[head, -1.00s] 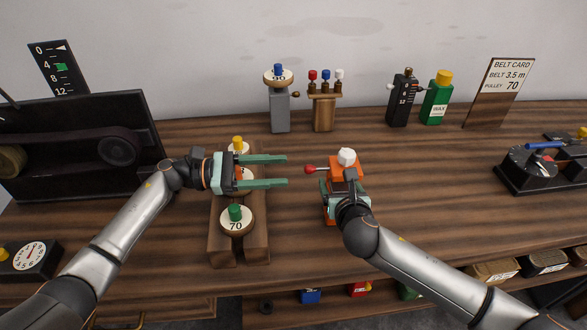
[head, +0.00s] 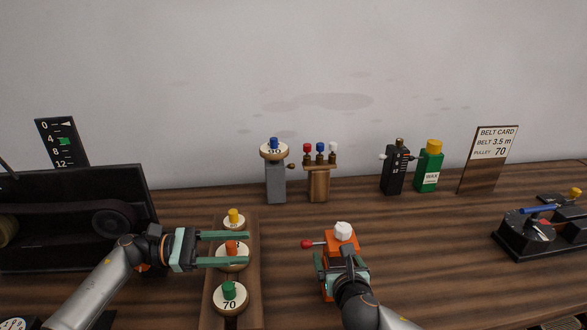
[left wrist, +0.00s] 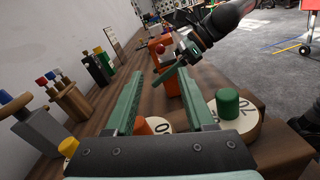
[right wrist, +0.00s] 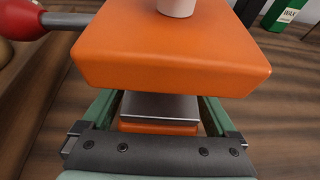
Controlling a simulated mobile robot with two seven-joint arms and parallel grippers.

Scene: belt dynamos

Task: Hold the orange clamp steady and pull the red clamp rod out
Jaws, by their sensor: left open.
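The orange clamp (head: 341,240) stands on the bench with a white knob on top; it also shows in the left wrist view (left wrist: 160,48). Its red-knobbed rod (head: 307,244) sticks out of its left side; the red ball also shows in the right wrist view (right wrist: 22,20). My right gripper (right wrist: 158,112) has its fingers on both sides of the clamp's body, below the orange top, and appears closed on it. My left gripper (head: 247,249) is open and empty, pointing right at the pulley rack, its tips left of the red ball with a gap between.
The pulley rack (head: 243,285) with yellow-, orange- and green-knobbed pulleys lies under and around my left gripper. A grey post (head: 275,183) and a wooden peg stand (head: 318,185) are behind. A black device (head: 394,175) and green wax bottle (head: 429,170) stand back right.

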